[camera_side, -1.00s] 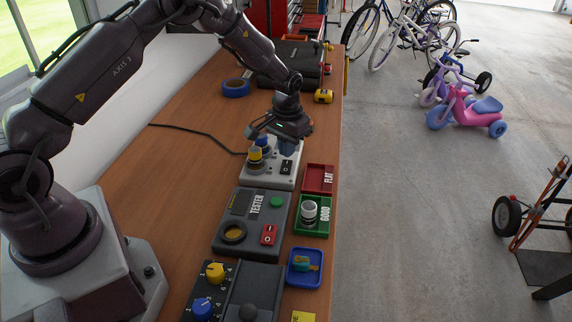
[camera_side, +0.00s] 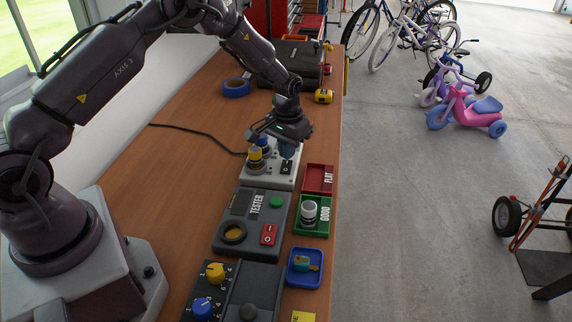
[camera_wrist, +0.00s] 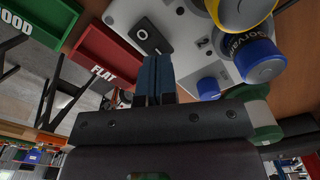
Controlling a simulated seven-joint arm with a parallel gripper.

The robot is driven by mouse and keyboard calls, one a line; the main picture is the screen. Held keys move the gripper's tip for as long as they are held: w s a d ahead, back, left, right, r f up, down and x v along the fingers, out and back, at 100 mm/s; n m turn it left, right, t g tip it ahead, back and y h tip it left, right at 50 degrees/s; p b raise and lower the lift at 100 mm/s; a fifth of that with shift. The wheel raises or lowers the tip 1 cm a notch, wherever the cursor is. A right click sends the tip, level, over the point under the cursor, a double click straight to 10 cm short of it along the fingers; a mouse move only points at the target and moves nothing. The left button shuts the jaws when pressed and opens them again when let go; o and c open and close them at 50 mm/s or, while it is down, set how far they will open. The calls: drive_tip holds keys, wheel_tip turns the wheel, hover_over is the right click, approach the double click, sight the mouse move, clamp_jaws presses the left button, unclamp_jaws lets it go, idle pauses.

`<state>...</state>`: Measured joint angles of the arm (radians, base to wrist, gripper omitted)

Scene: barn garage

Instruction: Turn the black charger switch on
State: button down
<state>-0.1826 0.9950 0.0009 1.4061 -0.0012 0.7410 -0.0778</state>
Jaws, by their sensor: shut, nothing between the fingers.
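The black charger switch (camera_side: 286,167) is a small rocker on the light grey charger (camera_side: 272,180), at its right side. It also shows in the wrist view (camera_wrist: 151,36), with a white ring mark on it. My gripper (camera_side: 287,156) is shut and empty, its blue fingertips pointing down just above the switch's far end. In the wrist view the fingertips (camera_wrist: 156,62) come right up to the switch's edge; whether they touch it I cannot tell. Cells with yellow and blue ends (camera_side: 256,154) stand in the charger beside my gripper.
The dark tester (camera_side: 226,210) with a red switch (camera_side: 268,235) sits nearer the camera. A red FLAT tray (camera_side: 318,178) and a green GOOD tray (camera_side: 324,229) holding a pale cylinder lie along the right edge. A black cable (camera_side: 195,134) runs left.

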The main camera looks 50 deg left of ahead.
drive_tip(key=shift+f, duration=0.95)
idle(0.3)
drive_tip(key=shift+r, duration=3.55)
drive_tip(key=shift+s+f, duration=0.1)
drive_tip(key=s, duration=0.3)
drive_tip(key=shift+d+f+g, duration=0.15)
drive_tip(key=shift+d+g, duration=0.15)
drive_tip(key=shift+g, duration=0.1)
drive_tip(key=s+d+r+m+t, duration=0.1)
drive_tip(key=s+d+r+t, duration=0.2)
drive_tip(key=s+r, duration=0.9)
drive_tip(key=s+d+r+m+t, duration=0.2)
drive_tip(key=s+d+r, duration=0.3)
drive_tip(key=s+r, duration=0.7)
drive_tip(key=shift+s+d+r+t, duration=0.15)
drive_tip(key=shift+s+r+t, duration=0.2)
drive_tip(key=shift+s+t, duration=0.35)
